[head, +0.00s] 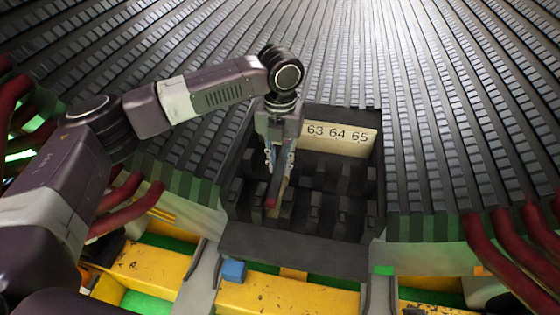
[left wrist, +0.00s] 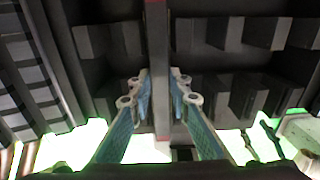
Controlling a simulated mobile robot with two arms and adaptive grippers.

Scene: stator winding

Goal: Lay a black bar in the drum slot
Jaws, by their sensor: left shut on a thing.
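My left gripper (head: 278,165) is shut on a dark bar with a reddish end (head: 271,200), above the dark open rack. In the left wrist view the bar (left wrist: 158,60) runs upright in the picture between the two blue-padded fingers (left wrist: 158,100). The drum (head: 450,100) fills the back, with long dark slots and rows of small blocks. I cannot tell which slot is the task's one. My right gripper is not in view.
The dark rack (head: 300,240) has inner dividers and a white label reading 63 64 65 (head: 337,135). A small blue block (head: 233,271) sits at its front left. Yellow beams (head: 285,298) run along the front. Thick red cables (head: 520,250) hang at both sides.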

